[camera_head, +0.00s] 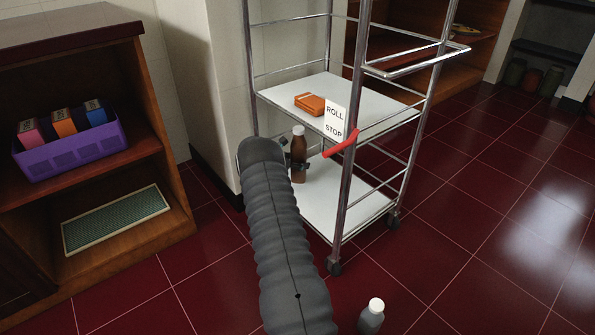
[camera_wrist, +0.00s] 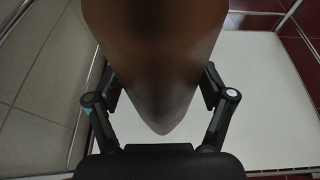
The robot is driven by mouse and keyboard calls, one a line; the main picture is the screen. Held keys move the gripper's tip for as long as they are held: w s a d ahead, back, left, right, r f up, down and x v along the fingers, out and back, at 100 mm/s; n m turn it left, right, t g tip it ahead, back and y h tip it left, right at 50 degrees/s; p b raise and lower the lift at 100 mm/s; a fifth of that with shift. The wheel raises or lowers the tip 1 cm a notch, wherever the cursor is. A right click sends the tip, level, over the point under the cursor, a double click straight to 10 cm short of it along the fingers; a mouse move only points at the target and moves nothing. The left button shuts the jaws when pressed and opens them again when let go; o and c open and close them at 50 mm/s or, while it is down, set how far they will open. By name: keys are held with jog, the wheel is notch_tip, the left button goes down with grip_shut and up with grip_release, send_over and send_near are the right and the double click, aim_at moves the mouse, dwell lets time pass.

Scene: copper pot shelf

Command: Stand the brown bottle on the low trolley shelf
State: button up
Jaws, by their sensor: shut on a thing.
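The brown bottle (camera_head: 299,158) with a white cap is upright at the low trolley shelf (camera_head: 335,212), near its left side. My gripper (camera_head: 296,166) is shut on it, mostly hidden behind my grey sleeved arm. In the wrist view the brown bottle (camera_wrist: 160,60) fills the upper middle, between the two fingers of my gripper (camera_wrist: 160,100). The white low shelf (camera_wrist: 265,110) shows beyond and below it. Whether the bottle's base touches the shelf, I cannot tell.
The trolley's upper shelf (camera_head: 375,103) holds an orange box (camera_head: 310,103) above. A ROLL STOP sign (camera_head: 335,120) and red handle (camera_head: 341,146) are at its front corner. A white-capped grey bottle (camera_head: 371,317) stands on the floor. A wooden cabinet with a purple basket (camera_head: 70,148) is left.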

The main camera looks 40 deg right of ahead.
jog(key=shift+w+f, duration=0.3)
jog(key=shift+f, duration=1.8)
jog(key=shift+b, duration=0.3)
jog(key=shift+f, duration=0.2)
jog(key=o, duration=1.1)
jog(key=shift+o, duration=0.2)
jog(key=shift+r, duration=0.1)
